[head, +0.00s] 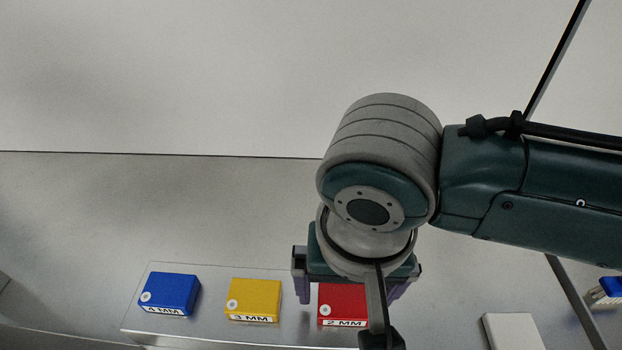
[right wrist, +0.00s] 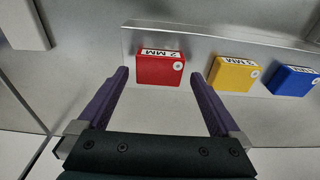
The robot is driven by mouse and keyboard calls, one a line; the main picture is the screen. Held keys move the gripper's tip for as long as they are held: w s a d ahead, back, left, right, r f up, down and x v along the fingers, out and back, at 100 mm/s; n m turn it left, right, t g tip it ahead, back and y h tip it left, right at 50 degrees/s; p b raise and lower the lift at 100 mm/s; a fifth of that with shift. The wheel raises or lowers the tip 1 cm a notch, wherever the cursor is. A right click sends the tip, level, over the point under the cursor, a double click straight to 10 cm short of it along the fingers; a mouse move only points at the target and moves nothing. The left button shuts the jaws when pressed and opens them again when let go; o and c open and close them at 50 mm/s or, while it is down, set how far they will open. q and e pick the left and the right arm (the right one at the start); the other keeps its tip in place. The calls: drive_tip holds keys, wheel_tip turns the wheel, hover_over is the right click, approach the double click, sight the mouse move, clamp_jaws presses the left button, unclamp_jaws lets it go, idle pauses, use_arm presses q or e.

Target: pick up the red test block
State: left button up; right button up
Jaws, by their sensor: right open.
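The red test block (head: 341,303), labelled "2 MM", stands at the right end of a row of blocks on a grey metal tray (head: 213,335). My right gripper (head: 347,293) is open above it in the head view, and my wrist and arm hide part of the block. In the right wrist view the red block (right wrist: 160,68) lies ahead of and between the two purple fingertips (right wrist: 165,75). I cannot tell whether the fingers reach down beside it. Nothing is held. My left gripper is not in view.
On the same tray are a yellow block (head: 254,299) labelled "3 MM" and a blue block (head: 169,293) labelled "4 MM", left of the red one. A pale flat box (head: 512,331) and another blue item (head: 608,289) lie to the right.

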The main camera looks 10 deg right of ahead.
wheel_tip(320, 180, down, 2)
drive_tip(key=shift+w+d, duration=0.1)
drive_tip(key=shift+w, duration=0.05)
drive_tip(key=shift+c, duration=0.2)
drive_tip(key=c, duration=1.2)
drive_tip(key=shift+r, duration=0.15)
